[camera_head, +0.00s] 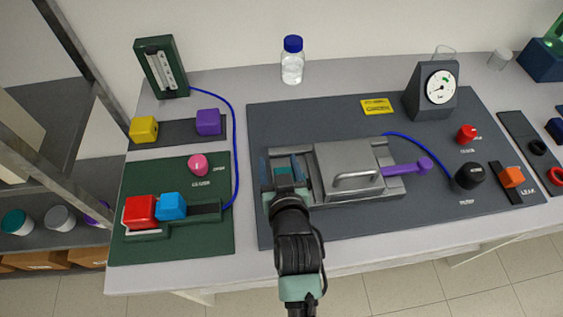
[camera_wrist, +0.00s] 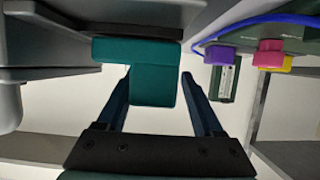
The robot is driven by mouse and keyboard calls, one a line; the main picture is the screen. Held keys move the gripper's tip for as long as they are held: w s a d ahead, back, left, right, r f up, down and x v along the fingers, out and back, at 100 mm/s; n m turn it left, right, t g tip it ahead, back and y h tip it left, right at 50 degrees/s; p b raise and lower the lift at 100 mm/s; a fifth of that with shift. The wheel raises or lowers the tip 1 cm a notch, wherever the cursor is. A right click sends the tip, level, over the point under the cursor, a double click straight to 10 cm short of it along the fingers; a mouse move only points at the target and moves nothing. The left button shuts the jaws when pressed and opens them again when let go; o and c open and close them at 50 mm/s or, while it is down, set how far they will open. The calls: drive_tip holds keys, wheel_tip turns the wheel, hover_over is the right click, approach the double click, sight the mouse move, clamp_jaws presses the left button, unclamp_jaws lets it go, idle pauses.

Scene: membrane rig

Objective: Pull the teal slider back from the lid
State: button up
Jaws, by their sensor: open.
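The teal slider (camera_head: 284,171) is at the left end of the metal rig, left of the lid (camera_head: 345,155), a grey metal cover with a bar handle. My gripper (camera_head: 283,163) is over the slider and partly hides it. In the wrist view the slider (camera_wrist: 140,52) is a wide teal bar with a block reaching between the fingers of my gripper (camera_wrist: 156,78). The fingers are open on either side of this block. A gap shows at the right finger; the left finger is very close to the block, and I cannot tell whether it touches.
A purple slider (camera_head: 408,168) sits at the lid's right end. A black knob (camera_head: 468,175), a red button (camera_head: 467,133) and a dial gauge (camera_head: 438,88) stand to the right. A green panel with red (camera_head: 140,211) and blue (camera_head: 171,206) blocks lies to the left.

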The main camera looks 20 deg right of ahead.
drive_tip(key=shift+o, duration=0.3)
drive_tip(key=shift+d, duration=0.15)
drive_tip(key=b+v, duration=0.1)
drive_tip(key=v, duration=1.2)
drive_tip(key=shift+f, duration=0.15)
